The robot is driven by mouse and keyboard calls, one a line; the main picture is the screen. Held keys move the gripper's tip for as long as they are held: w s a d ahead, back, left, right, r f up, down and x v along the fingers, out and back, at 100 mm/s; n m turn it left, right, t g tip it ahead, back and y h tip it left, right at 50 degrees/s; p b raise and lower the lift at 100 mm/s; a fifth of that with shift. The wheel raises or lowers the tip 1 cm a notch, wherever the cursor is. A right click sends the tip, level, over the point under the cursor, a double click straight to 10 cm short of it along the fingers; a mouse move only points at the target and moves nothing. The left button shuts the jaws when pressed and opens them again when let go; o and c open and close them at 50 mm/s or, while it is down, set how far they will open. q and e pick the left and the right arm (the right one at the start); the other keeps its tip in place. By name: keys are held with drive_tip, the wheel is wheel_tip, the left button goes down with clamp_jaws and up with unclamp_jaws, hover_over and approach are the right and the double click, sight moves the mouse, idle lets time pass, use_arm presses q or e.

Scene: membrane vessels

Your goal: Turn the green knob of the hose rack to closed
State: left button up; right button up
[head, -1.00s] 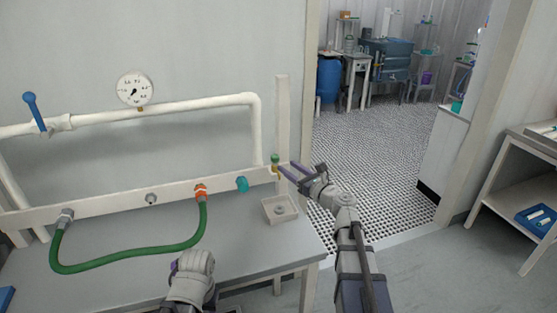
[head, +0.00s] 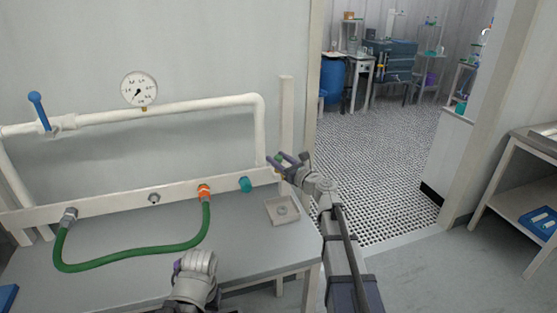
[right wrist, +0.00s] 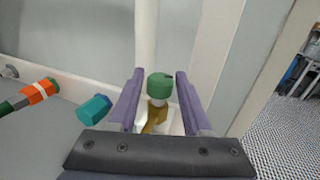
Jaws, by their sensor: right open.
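The green knob (right wrist: 160,86) sits on a brass valve body (right wrist: 154,115) at the right end of the white hose rack rail (head: 130,202). In the head view the knob (head: 279,159) is partly hidden by my right gripper (head: 282,159). In the right wrist view my right gripper (right wrist: 158,90) is open, with one purple finger on each side of the knob and a small gap on both sides. The left gripper (head: 180,265) is low in front of the table, and its jaws cannot be made out.
A green hose (head: 130,259) hangs from the rail between a grey fitting and an orange coupling (head: 204,192). A teal cap (head: 245,184) is beside the valve. A small tray (head: 282,211) stands on the table below. A post (head: 286,120) rises close behind the knob.

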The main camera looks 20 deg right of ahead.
clamp_jaws()
